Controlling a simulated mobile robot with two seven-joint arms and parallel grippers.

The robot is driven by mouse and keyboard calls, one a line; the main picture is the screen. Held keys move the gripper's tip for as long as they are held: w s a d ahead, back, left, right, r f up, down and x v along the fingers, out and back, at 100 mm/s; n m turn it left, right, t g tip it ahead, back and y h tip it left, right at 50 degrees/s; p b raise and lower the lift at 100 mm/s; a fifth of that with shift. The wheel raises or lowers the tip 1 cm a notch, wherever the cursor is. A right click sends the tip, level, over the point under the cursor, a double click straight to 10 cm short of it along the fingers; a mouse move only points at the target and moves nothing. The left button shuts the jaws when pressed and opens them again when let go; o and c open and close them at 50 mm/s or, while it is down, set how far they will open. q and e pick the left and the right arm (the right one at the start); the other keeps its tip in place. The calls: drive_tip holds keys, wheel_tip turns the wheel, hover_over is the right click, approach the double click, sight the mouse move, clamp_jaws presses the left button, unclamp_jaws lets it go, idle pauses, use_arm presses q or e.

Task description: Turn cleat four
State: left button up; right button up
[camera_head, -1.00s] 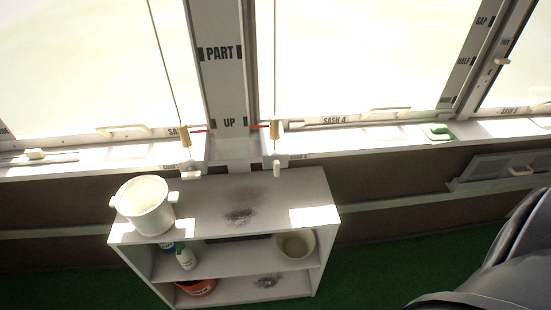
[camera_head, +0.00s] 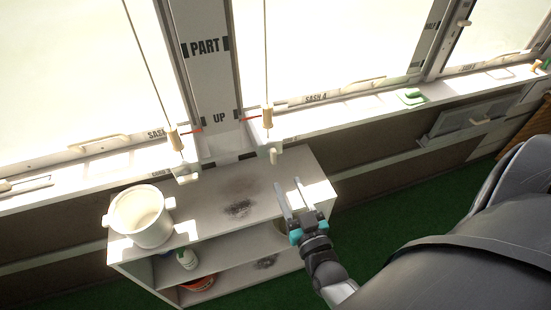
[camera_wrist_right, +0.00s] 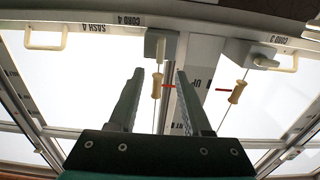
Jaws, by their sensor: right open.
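Cleat four (camera_head: 268,138) is a white block with a small pale lever on the sill, right of the post. It stands beside the CORD 4 label and also shows in the wrist view (camera_wrist_right: 155,42), which is upside down. A cord with a wooden toggle (camera_head: 267,118) hangs just above it; the toggle also shows in the wrist view (camera_wrist_right: 156,86). My right gripper (camera_head: 289,184) is open and empty, in front of and below the cleat, above the shelf top. Its spread fingers (camera_wrist_right: 159,72) point toward the cleat without touching it. My left gripper is not in view.
A second white cleat (camera_head: 184,172) with its own toggle (camera_head: 174,138) is left of the post. A white pot (camera_head: 142,216) stands on the low shelf unit (camera_head: 205,205). A green item (camera_head: 410,97) lies farther right on the sill. Sash handles line the sill.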

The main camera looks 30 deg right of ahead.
sight(275, 158)
drive_tip(key=b+x, duration=0.1)
drive_tip(key=x, duration=0.9)
drive_tip(key=shift+a, duration=0.1)
clamp_jaws()
idle(0.3)
